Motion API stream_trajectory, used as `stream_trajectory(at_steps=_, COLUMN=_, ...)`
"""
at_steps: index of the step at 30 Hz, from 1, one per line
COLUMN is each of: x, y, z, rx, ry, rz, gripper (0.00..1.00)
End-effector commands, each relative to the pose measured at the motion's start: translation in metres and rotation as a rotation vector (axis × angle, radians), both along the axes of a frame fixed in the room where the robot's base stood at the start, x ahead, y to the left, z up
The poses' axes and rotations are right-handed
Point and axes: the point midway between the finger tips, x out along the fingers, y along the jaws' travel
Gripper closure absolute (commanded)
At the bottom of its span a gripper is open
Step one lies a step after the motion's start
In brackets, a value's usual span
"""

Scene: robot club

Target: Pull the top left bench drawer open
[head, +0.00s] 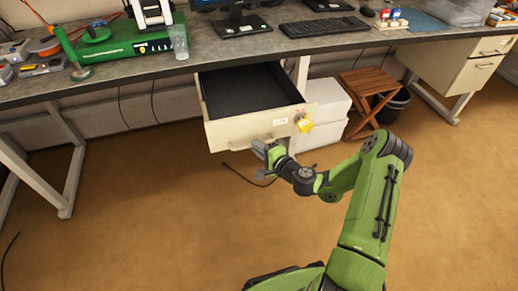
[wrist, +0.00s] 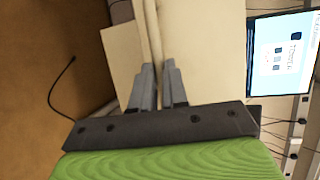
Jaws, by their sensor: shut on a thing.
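The bench drawer (head: 235,133) is cream, with a dark, empty-looking interior, and stands well out from under the left part of the bench. A small label and a yellow tag (head: 305,125) show at the right of its front. My gripper (head: 262,148) is at the handle on the drawer front. In the wrist view, the two grey fingers of my gripper (wrist: 158,82) are closed around the bar handle (wrist: 153,35), one on each side. The fingers and hand partly hide the handle in the head view.
The bench top (head: 240,55) carries a green case, a glass, keyboards and monitor stands. White boxes (head: 326,100), a wooden stool (head: 368,92) and a black bin (head: 392,105) stand right of the drawer. The brown floor in front is mostly clear, with a loose cable.

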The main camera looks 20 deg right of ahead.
Motion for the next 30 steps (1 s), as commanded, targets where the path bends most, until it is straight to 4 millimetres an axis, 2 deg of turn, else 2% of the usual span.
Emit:
stream_trajectory(at_steps=8, x=0.0, y=0.0, z=0.0, rx=0.0, ry=-0.001, rz=-0.001, gripper=1.0)
stream_trajectory(at_steps=9, x=0.0, y=0.0, z=0.0, rx=0.0, ry=-0.001, rz=-0.001, gripper=0.83)
stream_trajectory(at_steps=14, x=0.0, y=0.0, z=0.0, rx=0.0, ry=-0.001, rz=-0.001, gripper=0.61)
stream_trajectory(at_steps=23, x=-0.003, y=-0.002, z=0.001, rx=0.002, ry=0.001, rz=-0.001, gripper=0.61)
stream_trajectory(at_steps=26, x=-0.017, y=-0.008, z=0.003, rx=0.004, ry=0.004, rz=-0.004, gripper=0.61)
stream_trajectory(at_steps=30, x=-0.051, y=-0.023, z=0.011, rx=0.008, ry=0.006, rz=-0.008, gripper=0.61)
